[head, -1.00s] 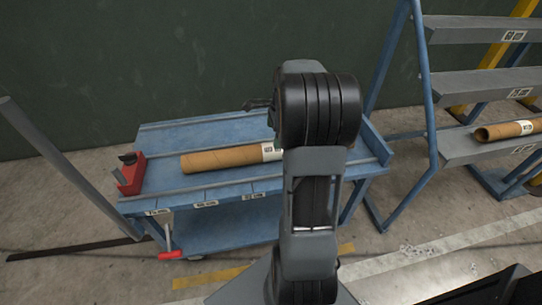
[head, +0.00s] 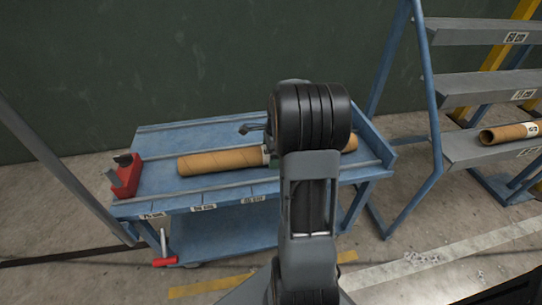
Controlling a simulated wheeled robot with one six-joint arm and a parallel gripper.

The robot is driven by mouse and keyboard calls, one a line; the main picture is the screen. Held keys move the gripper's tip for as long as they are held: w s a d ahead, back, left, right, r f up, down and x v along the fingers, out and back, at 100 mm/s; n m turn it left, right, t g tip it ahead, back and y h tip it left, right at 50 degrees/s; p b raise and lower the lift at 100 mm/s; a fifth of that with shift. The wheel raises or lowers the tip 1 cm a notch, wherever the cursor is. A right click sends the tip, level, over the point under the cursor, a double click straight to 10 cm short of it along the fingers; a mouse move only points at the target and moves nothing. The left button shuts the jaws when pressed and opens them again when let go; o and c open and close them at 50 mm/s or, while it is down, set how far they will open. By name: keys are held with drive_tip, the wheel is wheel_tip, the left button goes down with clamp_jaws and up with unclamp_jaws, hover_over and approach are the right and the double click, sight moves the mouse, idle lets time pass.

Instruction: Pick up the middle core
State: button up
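A brown cardboard core (head: 222,160) lies on the blue cart top, with a white label near its right end. A brown piece (head: 350,144) shows right of my arm, in line with it; I cannot tell whether it is the same core or another. A further core (head: 508,132) with a white label lies on a grey rack shelf at the right. My arm stands in front of the cart and hides part of its top. A small dark tip of my gripper (head: 252,128) juts out left of the arm, above the core's right end; its fingers are mostly hidden.
The blue cart (head: 200,135) has raised rails and labels along its front edge. A red tool (head: 125,177) sits at its left end, and a red handle (head: 165,262) hangs below. The grey rack shelf (head: 480,92) and its blue frame stand right of the cart.

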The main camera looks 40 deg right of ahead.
drive_tip(key=shift+r, duration=0.1)
drive_tip(key=c, duration=1.3)
drive_tip(key=shift+c, duration=0.5)
drive_tip(key=shift+r, duration=0.1)
